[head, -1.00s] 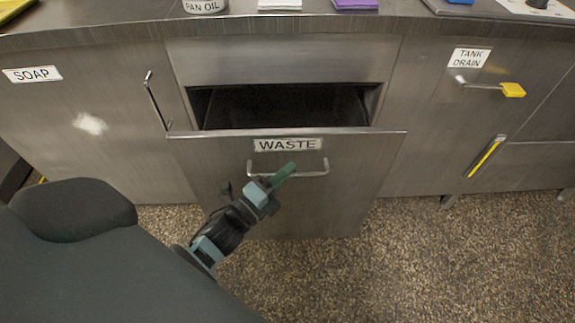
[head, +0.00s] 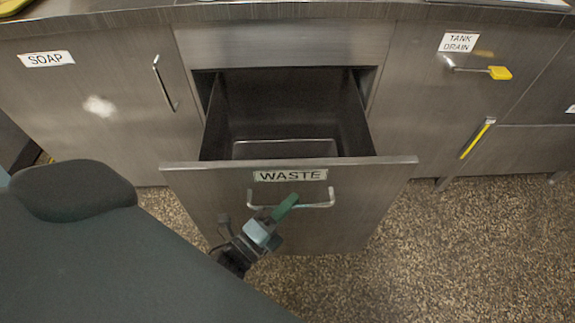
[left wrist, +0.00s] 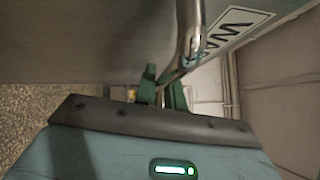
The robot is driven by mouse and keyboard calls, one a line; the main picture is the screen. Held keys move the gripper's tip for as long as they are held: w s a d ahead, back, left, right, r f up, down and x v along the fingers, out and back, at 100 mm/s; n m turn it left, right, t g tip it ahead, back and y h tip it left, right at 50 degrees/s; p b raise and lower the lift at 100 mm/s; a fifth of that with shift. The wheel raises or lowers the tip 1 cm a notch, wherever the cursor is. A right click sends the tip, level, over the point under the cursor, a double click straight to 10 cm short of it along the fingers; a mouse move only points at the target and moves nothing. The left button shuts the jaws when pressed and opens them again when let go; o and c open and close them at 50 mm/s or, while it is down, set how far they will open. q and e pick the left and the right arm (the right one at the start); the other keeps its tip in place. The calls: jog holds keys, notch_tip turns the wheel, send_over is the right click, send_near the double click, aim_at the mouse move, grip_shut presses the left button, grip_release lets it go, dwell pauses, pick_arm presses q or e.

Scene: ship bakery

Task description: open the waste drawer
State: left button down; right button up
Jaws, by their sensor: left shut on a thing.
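The waste drawer (head: 345,225) stands well out from the steel counter, with its dark, empty-looking inside and a light rim outline at the bottom in view. Its front bears a WASTE label (head: 290,175) and a bar handle (head: 318,204). My left gripper (head: 284,206) is shut on the handle near its left part. In the left wrist view the green fingers (left wrist: 162,90) close about the handle bar (left wrist: 190,38), beside the drawer front. My right gripper is not in view.
A SOAP door with an upright handle (head: 165,84) is at the left. A TANK DRAIN lever with a yellow end (head: 500,73) and a yellow-marked handle (head: 477,138) are at the right. Speckled floor (head: 440,260) is clear in front.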

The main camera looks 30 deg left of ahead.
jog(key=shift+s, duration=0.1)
pick_arm(q)
jog(key=c, duration=1.5)
grip_release()
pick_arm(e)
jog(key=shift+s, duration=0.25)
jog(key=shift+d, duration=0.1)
pick_arm(q)
jog(key=v, duration=0.8)
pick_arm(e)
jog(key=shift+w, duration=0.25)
pick_arm(q)
jog(key=shift+w, duration=0.1)
